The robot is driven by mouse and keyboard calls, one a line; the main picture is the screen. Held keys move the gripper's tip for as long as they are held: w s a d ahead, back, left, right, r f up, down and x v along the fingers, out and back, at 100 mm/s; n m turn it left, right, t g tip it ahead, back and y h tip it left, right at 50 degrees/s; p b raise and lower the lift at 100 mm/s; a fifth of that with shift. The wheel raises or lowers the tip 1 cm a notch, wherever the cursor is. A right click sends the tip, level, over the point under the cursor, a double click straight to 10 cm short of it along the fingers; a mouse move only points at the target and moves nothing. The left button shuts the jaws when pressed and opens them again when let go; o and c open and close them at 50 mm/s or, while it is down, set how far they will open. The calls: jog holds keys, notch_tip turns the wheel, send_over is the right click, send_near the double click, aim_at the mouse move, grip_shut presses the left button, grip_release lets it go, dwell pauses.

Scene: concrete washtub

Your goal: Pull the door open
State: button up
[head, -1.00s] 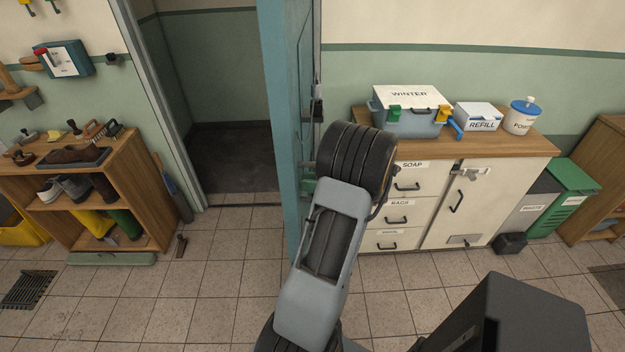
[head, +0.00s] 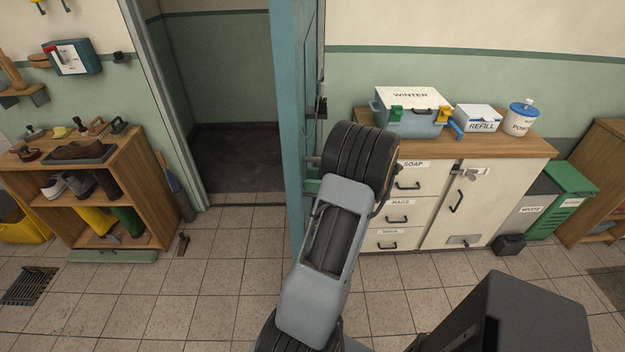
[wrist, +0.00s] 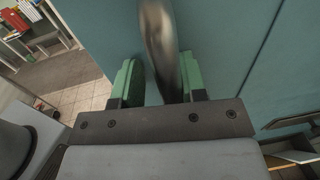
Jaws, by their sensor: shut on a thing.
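The teal door (head: 291,130) stands swung out into the room, seen nearly edge-on in the head view. The doorway (head: 225,100) to its left is wide open. In the wrist view the flat face of the door (wrist: 235,45) fills most of the picture. A metal handle bar (wrist: 160,45) runs between the two green fingers of my gripper (wrist: 157,80), which is shut on it. In the head view my arm hides most of the gripper (head: 313,186) and the handle.
A cabinet (head: 480,200) with drawers stands against the wall right of the door, with a WINTER box (head: 410,115) on top. A wooden shoe rack (head: 150,190) stands left of the doorway. The tiled floor (head: 215,275) before the doorway is clear.

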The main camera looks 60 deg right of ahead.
jog(key=b+v, duration=0.1)
jog(key=v, duration=1.3)
jog(key=shift+b, duration=0.3)
jog(key=shift+a, duration=0.1)
jog(key=shift+w, duration=0.1)
